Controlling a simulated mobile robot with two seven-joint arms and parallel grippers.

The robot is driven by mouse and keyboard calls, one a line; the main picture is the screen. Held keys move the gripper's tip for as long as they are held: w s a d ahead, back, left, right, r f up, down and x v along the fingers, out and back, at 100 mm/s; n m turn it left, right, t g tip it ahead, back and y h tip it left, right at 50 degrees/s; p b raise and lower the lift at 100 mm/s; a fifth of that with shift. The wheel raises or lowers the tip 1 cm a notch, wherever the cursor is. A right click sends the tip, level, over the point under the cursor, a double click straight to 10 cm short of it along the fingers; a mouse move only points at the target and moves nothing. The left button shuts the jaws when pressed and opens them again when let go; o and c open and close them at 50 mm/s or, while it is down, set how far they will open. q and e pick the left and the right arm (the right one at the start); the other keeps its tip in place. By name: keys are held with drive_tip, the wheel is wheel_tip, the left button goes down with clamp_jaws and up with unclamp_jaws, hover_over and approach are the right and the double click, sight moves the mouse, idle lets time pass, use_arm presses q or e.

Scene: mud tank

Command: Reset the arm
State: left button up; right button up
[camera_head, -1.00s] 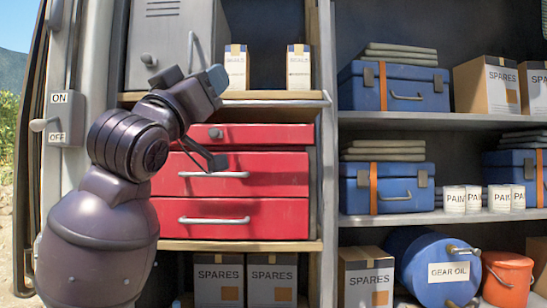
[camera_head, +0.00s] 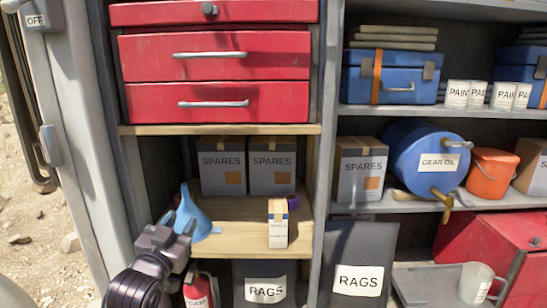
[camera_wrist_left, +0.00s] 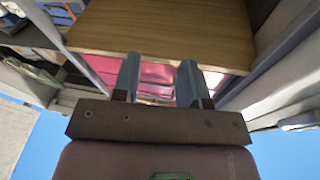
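My left arm comes in at the bottom left of the head view, with its gripper (camera_head: 172,232) low in front of the wooden shelf (camera_head: 240,240). A light-blue funnel (camera_head: 192,214) stands on that shelf just behind the gripper, partly hidden by it. In the left wrist view the two fingers of the left gripper (camera_wrist_left: 158,76) are apart with nothing between them. A wooden board and red drawer fronts show beyond them. My right gripper is in neither view.
Red drawers (camera_head: 214,55) are above, and SPARES boxes (camera_head: 221,166) stand behind the funnel. A small carton (camera_head: 278,224) stands on the shelf. RAGS bins (camera_head: 357,262) are below. A blue GEAR OIL drum (camera_head: 424,160) and an orange bucket (camera_head: 490,175) are at right.

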use_arm(q)
drive_tip(key=s+a+f+n+g+y, duration=0.1)
drive_tip(key=s+a+f+g, duration=0.1)
drive_tip(key=s+f, duration=0.6)
drive_tip(key=s+a+f+n+g+y, duration=0.1)
drive_tip(key=s+a+f+g+y, duration=0.15)
drive_tip(key=f, duration=1.05)
drive_tip(key=s+a+f+n+g, duration=0.1)
drive_tip(key=s+f+g, duration=0.1)
drive_tip(key=s+f, duration=0.5)
drive_tip(key=s+a+f+g, duration=0.2)
drive_tip(key=s+f, duration=0.5)
drive_tip(key=s, duration=0.5)
drive_tip(key=shift+s+f+n+y, duration=0.15)
drive_tip(key=shift+s+n+y, duration=0.25)
drive_tip(key=shift+y, duration=0.05)
